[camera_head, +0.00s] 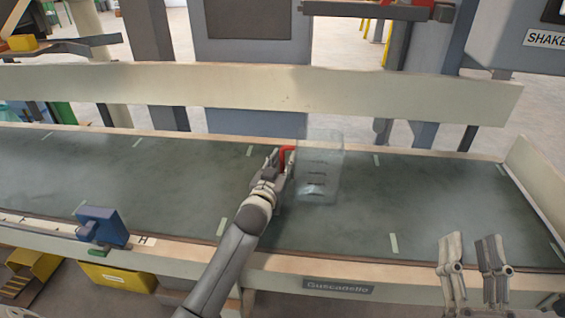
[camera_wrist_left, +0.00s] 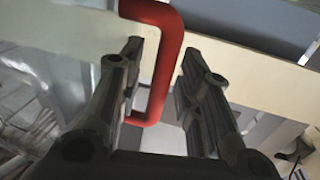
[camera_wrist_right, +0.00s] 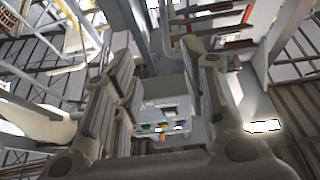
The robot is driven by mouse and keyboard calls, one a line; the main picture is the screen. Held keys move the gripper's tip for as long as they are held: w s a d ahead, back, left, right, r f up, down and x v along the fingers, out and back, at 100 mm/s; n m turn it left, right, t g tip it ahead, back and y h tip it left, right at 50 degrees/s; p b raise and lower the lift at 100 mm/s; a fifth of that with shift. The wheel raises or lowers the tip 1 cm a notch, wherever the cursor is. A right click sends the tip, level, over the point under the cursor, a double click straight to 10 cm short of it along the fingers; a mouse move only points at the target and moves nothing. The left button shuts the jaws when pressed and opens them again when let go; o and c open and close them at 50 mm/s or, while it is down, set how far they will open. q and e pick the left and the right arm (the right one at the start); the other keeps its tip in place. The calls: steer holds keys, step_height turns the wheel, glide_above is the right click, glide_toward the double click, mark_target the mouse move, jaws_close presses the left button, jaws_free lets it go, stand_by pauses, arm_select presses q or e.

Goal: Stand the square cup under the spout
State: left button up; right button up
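The square cup (camera_head: 321,168) is a clear, tall container with a red handle (camera_head: 287,156) on its left side. It looks upright over the middle of the dark bench top; I cannot tell whether its base touches. My left gripper (camera_head: 280,165) is at the handle. In the left wrist view the red handle (camera_wrist_left: 160,70) passes between its two fingers (camera_wrist_left: 161,60), with small gaps beside it, so the gripper looks open around it. My right gripper (camera_head: 472,250) is open and empty near the bench's front right edge. I cannot clearly identify a spout.
A pale rail (camera_head: 250,90) runs along behind the bench top (camera_head: 130,175). A blue block-like device (camera_head: 102,226) sits at the front left edge. A raised side board (camera_head: 540,170) closes the right end. The bench right of the cup is clear.

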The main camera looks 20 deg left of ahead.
arm_select(q)
steer(key=shift+r, duration=0.1)
arm_select(e)
steer(key=shift+f, duration=0.1)
arm_select(q)
steer(key=shift+s, duration=0.25)
steer(key=s, duration=0.2)
steer(key=s+p, duration=0.2)
steer(key=s, duration=0.1)
steer(key=shift+s+d, duration=0.25)
steer(key=shift+s, duration=0.05)
steer(key=s, duration=0.2)
steer(key=s+p, duration=0.1)
steer(key=s, duration=0.1)
steer(key=shift+s+d, duration=0.2)
steer(key=shift+s, duration=0.65)
steer(key=shift+s+d, duration=0.2)
steer(key=shift+s, duration=0.05)
steer(key=s+d+r+m+g+h, duration=0.1)
steer(key=s+d+m+g+h, duration=0.2)
steer(key=s+d, duration=0.8)
steer(key=s+g+h, duration=0.1)
steer(key=s, duration=0.2)
steer(key=shift+h, duration=0.3)
arm_select(e)
step_height(320, 180, down, 13)
steer(key=d+g+h, duration=0.2)
steer(key=g+h, duration=0.1)
steer(key=g, duration=0.5)
